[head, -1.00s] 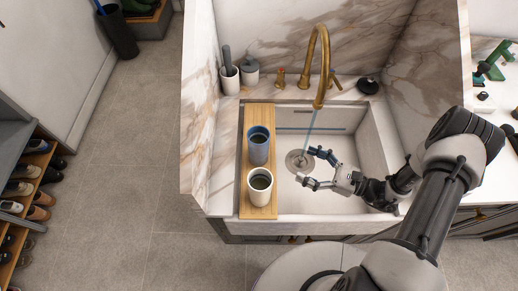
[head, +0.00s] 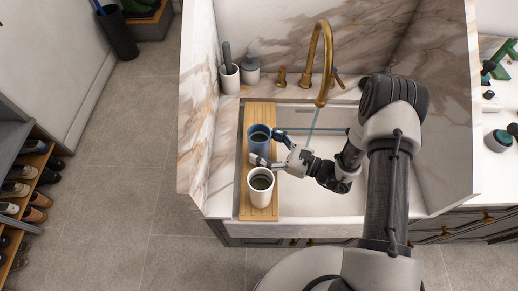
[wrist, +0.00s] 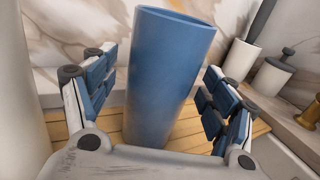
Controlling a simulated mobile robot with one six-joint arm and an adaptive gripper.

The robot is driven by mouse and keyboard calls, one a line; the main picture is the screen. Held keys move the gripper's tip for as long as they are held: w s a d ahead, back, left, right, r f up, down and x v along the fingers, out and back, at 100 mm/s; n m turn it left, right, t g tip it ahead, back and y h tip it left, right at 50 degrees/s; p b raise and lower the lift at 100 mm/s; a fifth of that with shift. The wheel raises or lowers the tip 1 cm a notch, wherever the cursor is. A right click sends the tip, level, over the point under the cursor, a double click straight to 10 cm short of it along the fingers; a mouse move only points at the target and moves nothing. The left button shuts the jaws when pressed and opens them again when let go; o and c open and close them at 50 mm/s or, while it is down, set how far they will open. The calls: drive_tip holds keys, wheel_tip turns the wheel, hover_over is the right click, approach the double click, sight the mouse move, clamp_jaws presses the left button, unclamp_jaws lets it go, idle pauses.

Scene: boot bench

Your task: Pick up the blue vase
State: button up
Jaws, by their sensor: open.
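The blue vase (head: 259,150) stands upright on a wooden board (head: 258,106) laid across the left side of the sink. In the wrist view the blue vase (wrist: 164,75) rises between the two fingers of my gripper (wrist: 160,100), with a gap visible on each side. In the head view my gripper (head: 264,146) reaches in from the right, one finger by the far side of the vase and one by the near side. My gripper is open. The vase's lower part is partly hidden by my gripper in the head view.
A white vase (head: 261,190) stands on the board just in front of the blue one, close to my near finger. A brass faucet (head: 323,60) with running water is to the right. The sink basin (head: 310,200) is otherwise clear.

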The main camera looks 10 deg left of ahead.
drive_tip(key=shift+w+a, duration=0.2)
drive_tip(key=shift+a, duration=0.6)
drive_tip(key=shift+c, duration=0.3)
drive_tip(key=c, duration=1.6)
drive_tip(key=shift+r, duration=0.1)
